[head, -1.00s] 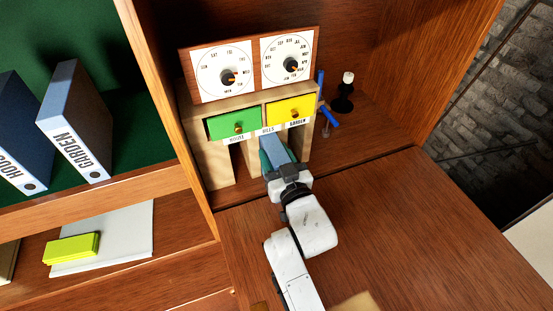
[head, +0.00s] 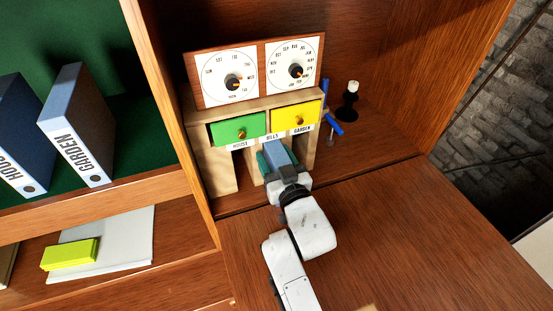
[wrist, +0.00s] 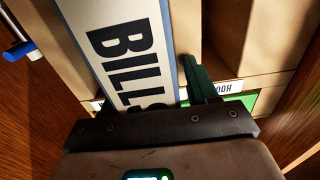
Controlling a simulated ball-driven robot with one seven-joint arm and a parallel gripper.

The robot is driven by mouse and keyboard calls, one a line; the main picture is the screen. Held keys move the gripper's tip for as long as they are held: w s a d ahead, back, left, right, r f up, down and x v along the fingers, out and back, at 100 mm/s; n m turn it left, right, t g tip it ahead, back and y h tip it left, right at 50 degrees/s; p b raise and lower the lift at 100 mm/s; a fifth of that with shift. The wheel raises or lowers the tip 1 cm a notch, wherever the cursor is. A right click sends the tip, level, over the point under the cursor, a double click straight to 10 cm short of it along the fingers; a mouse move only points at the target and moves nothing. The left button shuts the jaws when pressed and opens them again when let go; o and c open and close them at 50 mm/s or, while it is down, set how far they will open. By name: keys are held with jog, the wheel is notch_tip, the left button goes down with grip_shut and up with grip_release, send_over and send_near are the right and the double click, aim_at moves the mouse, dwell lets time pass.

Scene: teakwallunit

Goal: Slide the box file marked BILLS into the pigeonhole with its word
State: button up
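The BILLS box file (head: 280,152) is blue with a white spine label. In the head view it stands partly inside the middle pigeonhole, under the word BILLS (head: 269,142), with its near end sticking out. Its label (wrist: 128,52) fills much of the wrist view. My gripper (head: 280,166) is at the file's near end. One dark green finger (wrist: 199,80) shows beside the file, on the HOUSE side, with a narrow gap at its tip.
The wooden pigeonhole unit (head: 217,168) carries a green drawer (head: 238,129), a yellow drawer (head: 297,116) and two dials above. Blue-handled items and a black stand (head: 349,103) are to its right. GARDEN (head: 80,125) and HOUSE files stand on the left shelf. The desk in front is clear.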

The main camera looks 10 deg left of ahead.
jog(key=shift+o, duration=0.9)
jog(key=shift+w+d+r, duration=0.1)
jog(key=shift+w+d, duration=0.05)
jog(key=shift+w+d, duration=0.1)
jog(key=shift+d, duration=0.1)
jog(key=shift+s+f, duration=0.2)
jog(key=p+v, duration=0.1)
jog(key=v, duration=0.9)
jog(key=shift+s, duration=0.2)
jog(key=shift+d+r, duration=0.1)
jog(key=shift+d, duration=0.05)
